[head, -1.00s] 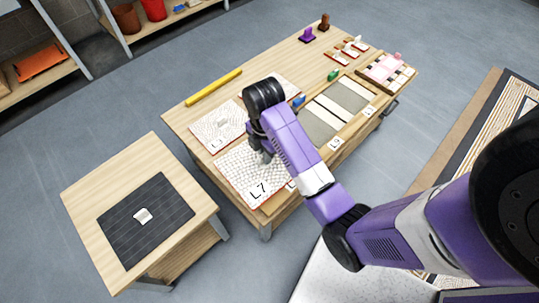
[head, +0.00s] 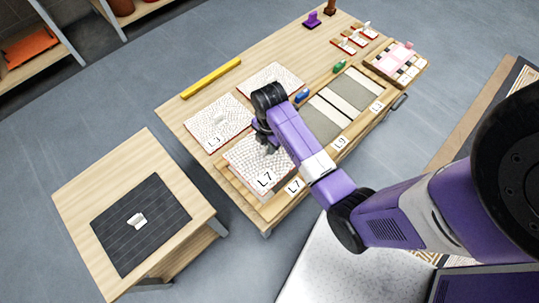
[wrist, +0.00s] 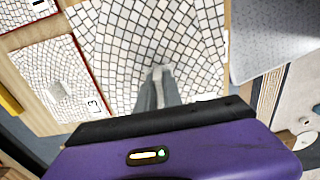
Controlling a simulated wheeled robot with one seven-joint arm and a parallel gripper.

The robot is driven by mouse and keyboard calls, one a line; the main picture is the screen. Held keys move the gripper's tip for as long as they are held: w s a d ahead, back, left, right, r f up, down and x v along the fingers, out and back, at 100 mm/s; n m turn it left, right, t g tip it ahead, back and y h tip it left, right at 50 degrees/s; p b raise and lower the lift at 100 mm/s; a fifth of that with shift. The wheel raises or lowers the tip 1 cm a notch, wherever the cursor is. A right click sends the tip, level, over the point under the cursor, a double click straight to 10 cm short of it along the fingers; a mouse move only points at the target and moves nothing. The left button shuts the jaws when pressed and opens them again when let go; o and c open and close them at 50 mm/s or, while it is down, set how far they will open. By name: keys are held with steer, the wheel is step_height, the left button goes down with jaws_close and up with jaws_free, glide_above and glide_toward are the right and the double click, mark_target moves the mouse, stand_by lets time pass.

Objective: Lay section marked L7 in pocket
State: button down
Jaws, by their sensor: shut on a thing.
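The section marked L7 (head: 245,153) is a white mosaic panel with reddish edges, black L7 at its near corner. My gripper (head: 268,146) is shut on it near its middle, apparently by a small grip piece; the fingers also show in the wrist view (wrist: 157,88). In the head view the panel lies over the left end of the wooden board, beside the L7 label (head: 294,187). A sliver of grey pocket floor (head: 283,180) shows between panel and label. Most of that pocket is hidden. I cannot tell whether the panel touches the board.
Section L3 (head: 215,122) and another mosaic section (head: 275,79) lie behind on the table. Bare grey pockets (head: 326,121) are to the right. A yellow bar (head: 211,78), blue piece (head: 302,96) and green piece (head: 340,66) lie nearby. A side table with dark mat (head: 140,245) is at left.

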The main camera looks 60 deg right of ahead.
mark_target(264, 174)
step_height(264, 174, down, 9)
steer(key=shift+b, duration=0.55)
steer(key=c, duration=1.5)
jaws_free()
steer(key=shift+s+a+f, duration=0.1)
step_height(264, 174, up, 12)
steer(key=shift+r+p, duration=0.1)
steer(key=shift+p, duration=0.7)
steer(key=s+a+f+m+t, duration=0.1)
steer(key=a, duration=0.1)
steer(key=s+a+f+m+t, duration=0.1)
steer(key=a, duration=0.2)
steer(key=s+a+f+m+t+h, duration=0.1)
steer(key=a, duration=0.2)
steer(key=shift+f, duration=0.3)
steer(key=s+a+r+m+t, duration=0.85)
steer(key=s+r, duration=0.25)
steer(key=r, duration=0.3)
steer(key=s+r+m+t, duration=0.1)
steer(key=r, duration=0.4)
steer(key=s+a+r+m+t, duration=0.1)
steer(key=s+r, duration=0.1)
steer(key=r, duration=0.3)
steer(key=s+a+r+m+t+y, duration=0.1)
steer(key=r, duration=0.4)
steer(key=shift+s+a+t, duration=0.1)
steer(key=shift+s+t, duration=0.15)
